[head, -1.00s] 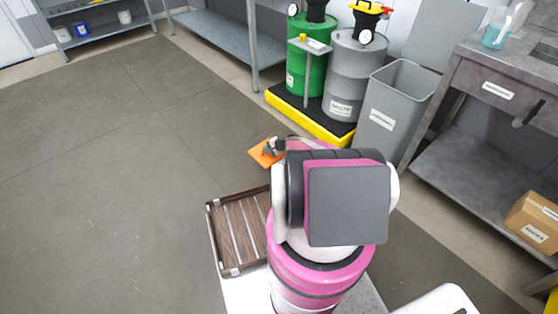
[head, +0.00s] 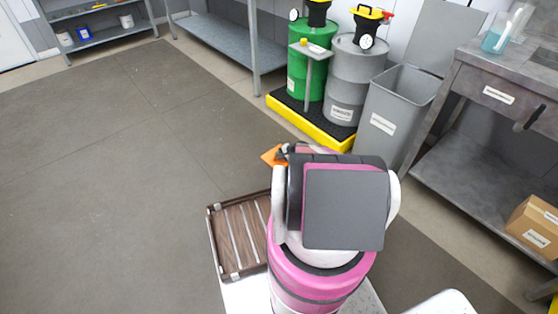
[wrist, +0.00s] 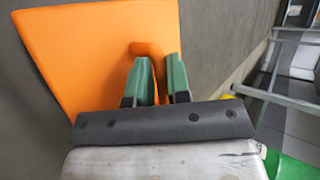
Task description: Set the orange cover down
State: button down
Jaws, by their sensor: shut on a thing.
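The orange cover (wrist: 95,60) is a flat orange panel with a small raised knob, filling the upper left and middle of the wrist view. My gripper (wrist: 160,75) has its two green fingers closed on the cover's knob. In the head view only a small orange corner of the cover (head: 270,155) shows, at the left of my arm. The rest of the cover and most of my gripper are hidden behind my arm there. The cover appears to be held above the grey floor.
A brown slatted tray (head: 212,236) is at the left of my arm. Beyond are a yellow-edged pallet (head: 290,115) with a green drum (head: 318,42) and a grey drum (head: 350,75), a grey bin (head: 372,110) and a workbench (head: 470,75). The floor at left is clear.

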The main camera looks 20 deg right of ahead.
jog(key=shift+d+f, duration=0.15)
jog(key=shift+f, duration=1.9)
jog(key=c, duration=1.1)
grip_release()
jog(key=shift+o, duration=0.2)
jog(key=v, duration=1.2)
jog(key=s+a+r+n+g+h, duration=0.1)
jog(key=s+a+r+n+g, duration=0.25)
jog(key=a+r, duration=0.65)
jog(key=s+a+r+n+g+h, duration=0.15)
jog(key=s+a+r, duration=0.35)
jog(key=a+r, duration=0.6)
jog(key=s+a+r+n+g+h, duration=0.1)
jog(key=s+a+r+n+h, duration=0.1)
jog(key=s+r, duration=0.6)
jog(key=s+a+r+n+g+h, duration=0.1)
jog(key=s+a+r+n+h, duration=0.2)
jog(key=r, duration=1.1)
jog(key=s+a, duration=0.3)
jog(key=s, duration=0.2)
jog(key=shift+s+a+r+n, duration=0.3)
jog(key=shift+s+r+n, duration=0.05)
jog(key=shift+n, duration=0.05)
jog(key=shift+h, duration=0.25)
